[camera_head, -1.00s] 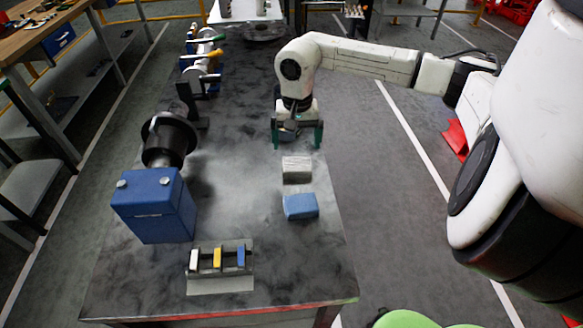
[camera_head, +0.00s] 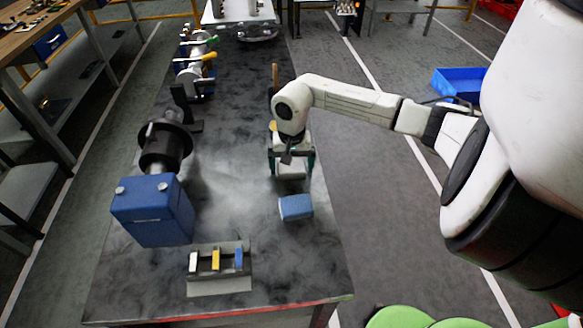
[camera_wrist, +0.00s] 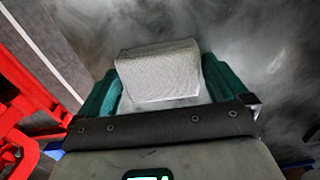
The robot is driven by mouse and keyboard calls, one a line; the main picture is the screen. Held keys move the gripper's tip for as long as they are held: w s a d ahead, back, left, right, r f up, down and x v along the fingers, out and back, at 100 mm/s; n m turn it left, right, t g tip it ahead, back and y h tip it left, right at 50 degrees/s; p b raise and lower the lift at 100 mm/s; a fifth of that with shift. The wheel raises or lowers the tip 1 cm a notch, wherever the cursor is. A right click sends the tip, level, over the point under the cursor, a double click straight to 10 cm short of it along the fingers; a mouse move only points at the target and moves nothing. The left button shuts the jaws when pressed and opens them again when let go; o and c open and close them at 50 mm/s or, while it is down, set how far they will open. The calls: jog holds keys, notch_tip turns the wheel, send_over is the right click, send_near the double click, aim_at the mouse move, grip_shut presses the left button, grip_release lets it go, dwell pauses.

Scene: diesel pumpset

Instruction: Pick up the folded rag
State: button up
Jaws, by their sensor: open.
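The folded rag, a pale grey-white woven block (camera_head: 291,173), lies on the dark bench top (camera_head: 275,255). In the wrist view the rag (camera_wrist: 160,72) sits between the two green fingers, its near face toward the camera. My gripper (camera_head: 291,163) is over the rag, open, with one finger at each side. In the wrist view my gripper (camera_wrist: 160,88) shows narrow gaps or near contact at the rag's sides; I cannot tell whether they touch. The gripper partly hides the rag in the head view.
A blue block (camera_head: 296,207) lies just nearer than the rag. A rack with coloured pieces (camera_head: 219,266) is at the front. A blue tank (camera_head: 153,211) and black pump parts (camera_head: 165,145) stand on the left. A blue bin (camera_head: 459,83) is at the right.

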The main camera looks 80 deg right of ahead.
aim_at(293, 165)
jog(key=shift+r, duration=0.1)
jog(key=c, duration=0.9)
jog(key=shift+r, duration=0.45)
jog(key=r, duration=0.2)
jog(key=shift+s+r+b, duration=0.25)
jog(key=shift+r+b, duration=0.05)
jog(key=shift+b, duration=0.05)
jog(key=s+a+r+b, duration=0.3)
jog(key=s+r, duration=0.5)
jog(key=s, duration=0.4)
jog(key=shift+r, duration=0.4)
jog(key=shift+s+a+r+b, duration=0.2)
jog(key=shift+s+r+b, duration=0.1)
jog(key=shift+s, duration=0.25)
jog(key=shift+c, duration=0.8)
